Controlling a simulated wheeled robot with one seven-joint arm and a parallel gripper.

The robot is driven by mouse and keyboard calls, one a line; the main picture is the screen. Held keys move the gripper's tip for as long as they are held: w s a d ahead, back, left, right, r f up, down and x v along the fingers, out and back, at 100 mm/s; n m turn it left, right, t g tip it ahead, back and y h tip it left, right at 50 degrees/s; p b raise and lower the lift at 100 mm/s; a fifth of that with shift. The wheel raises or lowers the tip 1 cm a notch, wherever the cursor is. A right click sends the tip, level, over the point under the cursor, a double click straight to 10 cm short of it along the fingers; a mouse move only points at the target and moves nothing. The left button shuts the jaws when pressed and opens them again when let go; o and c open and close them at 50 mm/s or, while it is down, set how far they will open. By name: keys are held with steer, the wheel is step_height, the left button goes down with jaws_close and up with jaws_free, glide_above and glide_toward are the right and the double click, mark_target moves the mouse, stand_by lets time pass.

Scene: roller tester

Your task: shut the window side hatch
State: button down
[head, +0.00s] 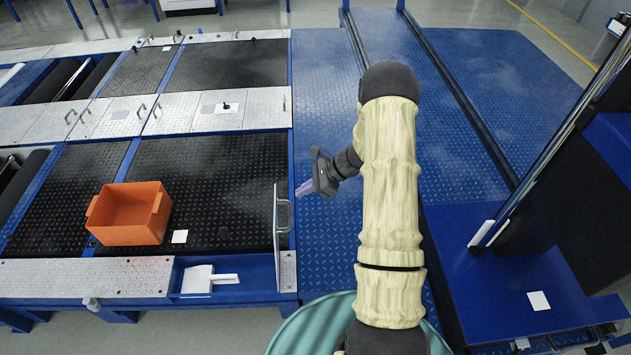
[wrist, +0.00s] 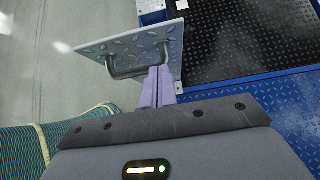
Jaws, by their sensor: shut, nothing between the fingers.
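A metal hatch plate (head: 277,222) stands upright, edge-on, at the right end of an open blue recess in the near walkway. Its grey bar handle (head: 287,215) is on the right face. In the wrist view the tread-patterned plate (wrist: 165,42) and the handle (wrist: 112,70) are just beyond my fingers. My gripper (head: 300,190) is shut and empty, its purple fingers pointing left, just right of the plate. In the wrist view the shut fingertips (wrist: 158,74) overlap the handle's right end; whether they touch it I cannot tell.
The open recess (head: 250,268) is left of the plate, with a white object (head: 198,280) in it. An orange crate (head: 133,215) stands on the black floor plate. Other hatch lids with handles (head: 140,110) lie flat farther back. A blue post base (head: 510,250) is at right.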

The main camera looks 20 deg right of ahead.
mark_target(287, 202)
steer(key=a, duration=0.1)
steer(key=w+a, duration=0.1)
steer(key=a, duration=0.1)
steer(key=a+p, duration=0.1)
steer(key=a, duration=0.1)
steer(key=shift+w+f, duration=0.3)
steer(key=shift+f, duration=0.1)
steer(key=shift+d, duration=0.1)
steer(key=shift+r, duration=0.1)
